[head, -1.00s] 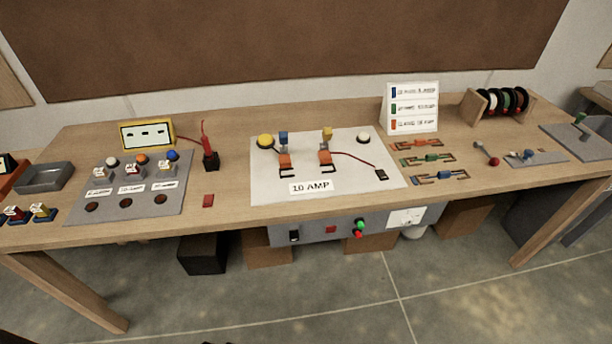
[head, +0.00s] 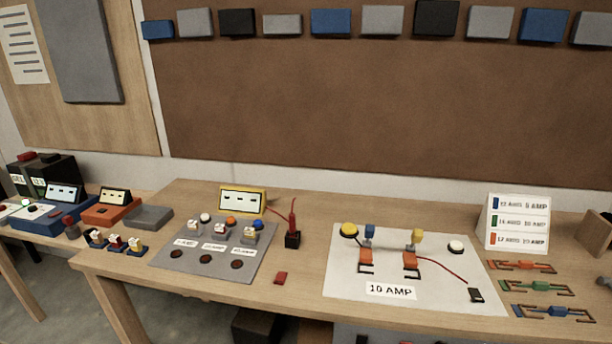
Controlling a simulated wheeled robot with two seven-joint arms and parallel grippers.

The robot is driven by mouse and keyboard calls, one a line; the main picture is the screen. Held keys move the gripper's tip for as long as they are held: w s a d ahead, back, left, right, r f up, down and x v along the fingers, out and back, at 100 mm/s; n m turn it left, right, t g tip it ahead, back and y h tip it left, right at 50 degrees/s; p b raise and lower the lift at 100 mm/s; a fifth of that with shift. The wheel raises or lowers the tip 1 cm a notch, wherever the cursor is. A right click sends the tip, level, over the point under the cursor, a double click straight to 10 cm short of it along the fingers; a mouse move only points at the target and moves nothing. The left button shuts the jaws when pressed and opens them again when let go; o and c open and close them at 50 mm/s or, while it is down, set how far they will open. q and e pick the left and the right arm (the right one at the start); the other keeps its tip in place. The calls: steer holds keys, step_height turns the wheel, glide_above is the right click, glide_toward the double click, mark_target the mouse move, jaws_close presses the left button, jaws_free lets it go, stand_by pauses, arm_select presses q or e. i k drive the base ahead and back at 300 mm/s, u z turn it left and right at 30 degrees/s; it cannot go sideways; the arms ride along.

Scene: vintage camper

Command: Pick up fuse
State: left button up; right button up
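No single object is labelled as the fuse, so I cannot tell which one is meant. In the head view, a small red block (head: 281,278) lies alone near the table's front edge. Several small pieces with white, red and yellow parts, such as this red one (head: 116,243), stand at the table's left end. Orange (head: 519,265), green (head: 533,286) and blue (head: 546,312) pieces with dark wire brackets lie at the right. A white board (head: 345,270) marked "10 AMP" carries two orange blocks, such as this one (head: 410,260). Neither of my grippers is in view.
A grey panel (head: 180,258) with three labelled dark round spots stands left of centre. Behind it is a yellow-framed meter (head: 242,200) with a red probe (head: 293,225) in a black holder. A white sign (head: 517,224) stands at the back right. Bare wood surrounds the red block.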

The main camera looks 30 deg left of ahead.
mark_target(193, 224)
steer(key=u, duration=0.7)
steer(key=k, duration=1.25)
steer(key=u, duration=0.5)
steer(key=i, duration=1.4)
steer(key=z, duration=0.4)
